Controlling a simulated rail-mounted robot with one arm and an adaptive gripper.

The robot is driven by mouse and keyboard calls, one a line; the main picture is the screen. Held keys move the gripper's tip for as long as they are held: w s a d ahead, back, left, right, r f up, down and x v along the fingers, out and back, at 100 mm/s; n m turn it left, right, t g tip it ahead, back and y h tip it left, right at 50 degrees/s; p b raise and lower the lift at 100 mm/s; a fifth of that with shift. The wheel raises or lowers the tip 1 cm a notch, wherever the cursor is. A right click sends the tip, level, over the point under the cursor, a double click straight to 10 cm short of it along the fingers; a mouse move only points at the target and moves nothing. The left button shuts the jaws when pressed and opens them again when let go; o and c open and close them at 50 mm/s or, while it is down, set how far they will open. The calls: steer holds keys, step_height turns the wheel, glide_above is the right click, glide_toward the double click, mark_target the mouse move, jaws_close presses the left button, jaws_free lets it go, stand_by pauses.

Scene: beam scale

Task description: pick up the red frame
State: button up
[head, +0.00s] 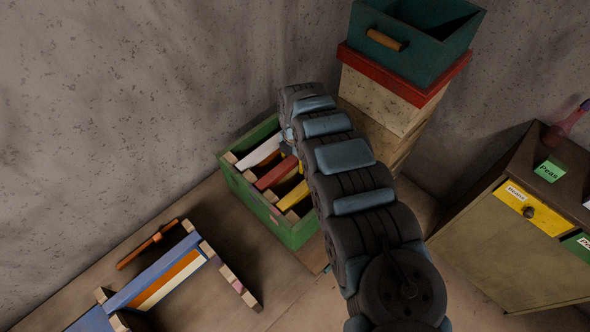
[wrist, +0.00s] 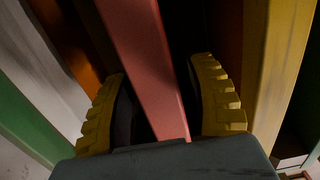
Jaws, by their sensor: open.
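The red frame (head: 277,172) stands in a green crate (head: 294,235), between a white frame (head: 258,151) and a yellow frame (head: 293,196). In the wrist view the red frame's top bar (wrist: 150,65) runs between the two yellow ribbed fingers of my gripper (wrist: 165,105). The gripper is open, with one finger on each side of the bar and dark gaps beside it. In the head view my arm hides the far right of the crate and most of the gripper.
A teal box (head: 415,50) sits on a stacked hive box with a red rim (head: 430,92) behind the crate. A cabinet (head: 500,245) stands at right. A blue-topped rack (head: 155,268) and an orange-brown tool (head: 148,244) lie at left.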

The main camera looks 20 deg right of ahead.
steer(key=shift+f, duration=1.05)
jaws_close()
